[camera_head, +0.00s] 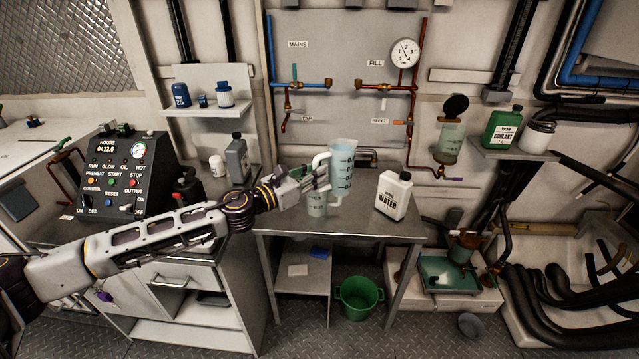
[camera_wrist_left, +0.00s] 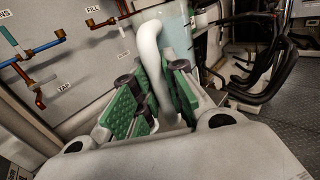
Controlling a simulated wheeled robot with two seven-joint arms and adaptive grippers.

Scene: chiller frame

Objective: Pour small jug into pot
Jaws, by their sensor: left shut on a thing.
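A tall pale-blue translucent jug (camera_head: 342,172) with measuring marks stands upright above the middle of the steel bench. My left gripper (camera_head: 318,176) is shut on its white handle (camera_wrist_left: 151,62), which runs between the green finger pads in the left wrist view. I cannot tell whether the jug's base touches the bench. A second, shorter translucent jug (camera_head: 317,208) sits just in front, below my gripper and partly hidden by it. A clear wall pot (camera_head: 451,143) with greenish contents and a raised black lid (camera_head: 455,106) hangs to the right. My right gripper is not in view.
A white water bottle (camera_head: 394,196) stands on the bench (camera_head: 362,226) right of the jugs. Copper pipes (camera_head: 414,120) and a gauge (camera_head: 404,53) are behind. A shelf at right holds a green coolant bottle (camera_head: 502,129). A green bucket (camera_head: 358,298) stands on the floor.

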